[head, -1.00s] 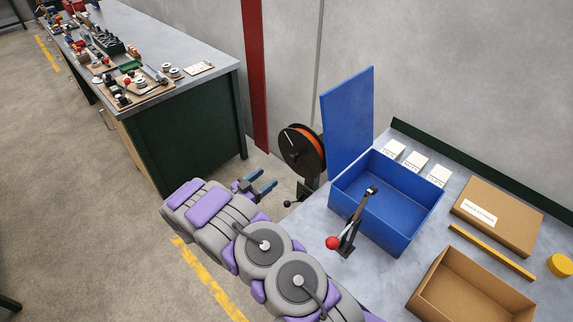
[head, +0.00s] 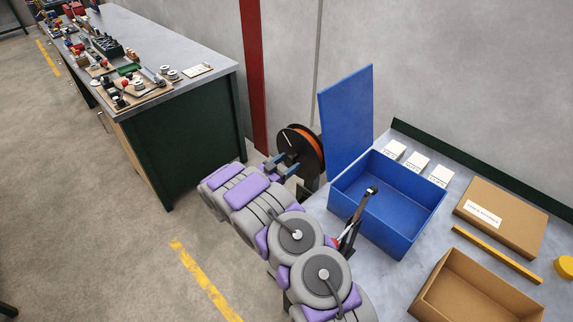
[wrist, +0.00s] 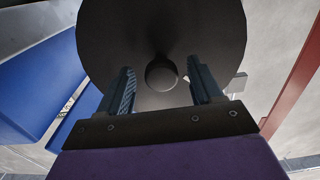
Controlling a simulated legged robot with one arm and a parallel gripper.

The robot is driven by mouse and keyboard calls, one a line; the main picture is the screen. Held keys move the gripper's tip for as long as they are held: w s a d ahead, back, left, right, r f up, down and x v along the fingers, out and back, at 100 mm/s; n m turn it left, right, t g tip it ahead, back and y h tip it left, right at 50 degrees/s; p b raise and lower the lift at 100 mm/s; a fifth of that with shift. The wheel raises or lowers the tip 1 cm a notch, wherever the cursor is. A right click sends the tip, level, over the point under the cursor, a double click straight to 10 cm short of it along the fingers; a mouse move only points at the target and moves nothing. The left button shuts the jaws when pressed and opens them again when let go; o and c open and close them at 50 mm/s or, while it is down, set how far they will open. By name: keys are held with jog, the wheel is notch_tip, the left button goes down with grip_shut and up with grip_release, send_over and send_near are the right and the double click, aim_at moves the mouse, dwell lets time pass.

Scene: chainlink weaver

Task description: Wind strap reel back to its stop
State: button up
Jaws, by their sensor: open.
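The strap reel (head: 303,150), a dark disc with an orange strap wound at its rim, stands on a dark stand between the red post and the blue box's lid. My gripper (head: 283,163) is in front of its lower left side, partly covering it. In the wrist view the reel's dark disc (wrist: 160,25) fills the top. A round dark knob or hub (wrist: 162,73) shows between my open fingers (wrist: 162,88). I cannot tell whether it is the crank knob or the hub, or whether the fingers touch anything.
An open blue box (head: 405,205) with a raised lid (head: 346,115) stands close right of the reel. A black lever (head: 355,215) stands in front of it, partly behind my arm. A green workbench (head: 195,130) is at left. Open floor lies between.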

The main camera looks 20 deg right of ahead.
jog(key=shift+a, duration=0.35)
jog(key=c, duration=0.4)
jog(key=shift+d+r, duration=0.1)
grip_shut()
